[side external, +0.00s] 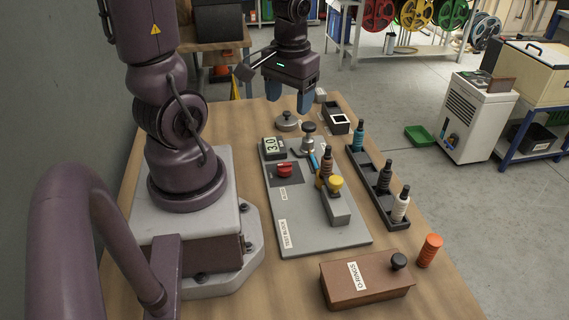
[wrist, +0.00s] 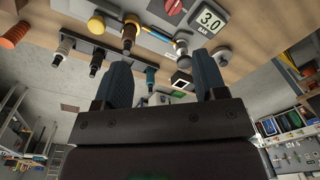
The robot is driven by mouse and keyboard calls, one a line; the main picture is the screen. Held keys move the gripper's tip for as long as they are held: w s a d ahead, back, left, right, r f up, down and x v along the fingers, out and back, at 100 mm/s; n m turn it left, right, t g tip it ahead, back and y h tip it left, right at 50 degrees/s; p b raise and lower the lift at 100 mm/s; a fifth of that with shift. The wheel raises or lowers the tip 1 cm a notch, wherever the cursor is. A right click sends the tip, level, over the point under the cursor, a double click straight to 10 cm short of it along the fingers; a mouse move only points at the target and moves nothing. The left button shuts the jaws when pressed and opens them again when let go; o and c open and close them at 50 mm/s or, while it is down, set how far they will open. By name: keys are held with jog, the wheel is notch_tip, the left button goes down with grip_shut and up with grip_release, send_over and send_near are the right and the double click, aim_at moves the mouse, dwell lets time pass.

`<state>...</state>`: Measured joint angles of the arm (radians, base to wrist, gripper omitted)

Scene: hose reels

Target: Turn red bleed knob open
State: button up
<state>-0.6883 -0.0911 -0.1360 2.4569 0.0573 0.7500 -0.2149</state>
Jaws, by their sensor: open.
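The red bleed knob (side external: 285,170) sits on a dark square on the grey test block plate (side external: 300,233). In the wrist view the red knob (wrist: 174,5) shows at the top edge, partly cut off. My gripper (side external: 290,103) is open and empty above the far end of the table, beyond the plate and well away from the knob. In the wrist view its two blue fingers (wrist: 161,80) stand apart with nothing between them. Which way the knob is turned is too small to tell.
A gauge reading 3.0 (side external: 272,147) is behind the knob. A metal fitting (side external: 308,138) and a yellow knob (side external: 335,184) stand to its right. A rack of bottles (side external: 378,189) is farther right. An O-rings box (side external: 367,281) and orange cylinder (side external: 430,250) are nearer.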

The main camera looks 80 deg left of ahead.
aim_at(284, 164)
jog(key=a+f+n, duration=0.1)
jog(key=f+n, duration=0.1)
jog(key=f, duration=0.5)
jog(key=a+f+n, duration=0.2)
jog(key=f+n, duration=0.1)
jog(key=f, duration=0.4)
jog(key=a+f+n, duration=0.1)
jog(key=f+n, duration=0.1)
jog(key=f, duration=0.4)
jog(key=shift+a+f+h, duration=0.3)
jog(key=shift+a+f, duration=0.05)
jog(key=shift+f, duration=0.05)
jog(key=c, duration=0.9)
